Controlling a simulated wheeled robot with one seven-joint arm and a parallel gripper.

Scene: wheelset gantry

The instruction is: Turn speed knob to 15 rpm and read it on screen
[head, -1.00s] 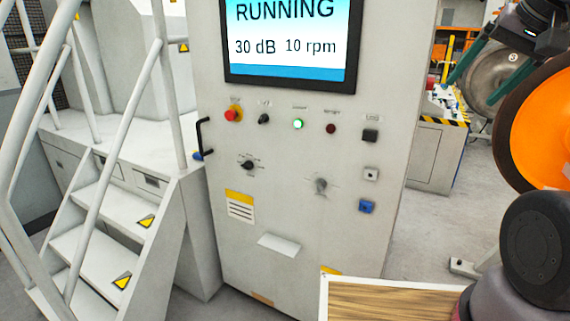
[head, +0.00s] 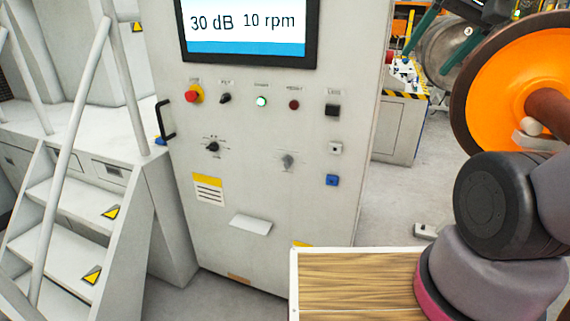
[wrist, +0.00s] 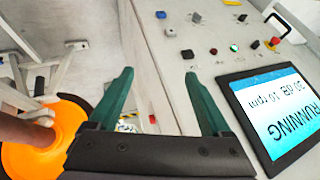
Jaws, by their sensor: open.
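The control cabinet (head: 268,215) carries a screen (head: 250,28) reading 30 dB and 10 rpm; its top is cut off in the head view. The screen (wrist: 285,112) shows upside down in the wrist view, with RUNNING. A black knob (head: 212,147) with scale marks sits at the panel's left, and a grey knob (head: 287,161) with marks sits to its right. Their labels are too small to read. My gripper (wrist: 158,73) has green fingers spread apart with nothing between them. In the head view it is at the upper right, apart from the panel.
A red emergency button (head: 194,94), a lit green button (head: 261,101) and a blue socket (head: 332,180) are on the panel. A handle (head: 165,120) juts from its left edge. Stairs (head: 60,220) stand left. An orange wheel (head: 520,85) stands right of the cabinet.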

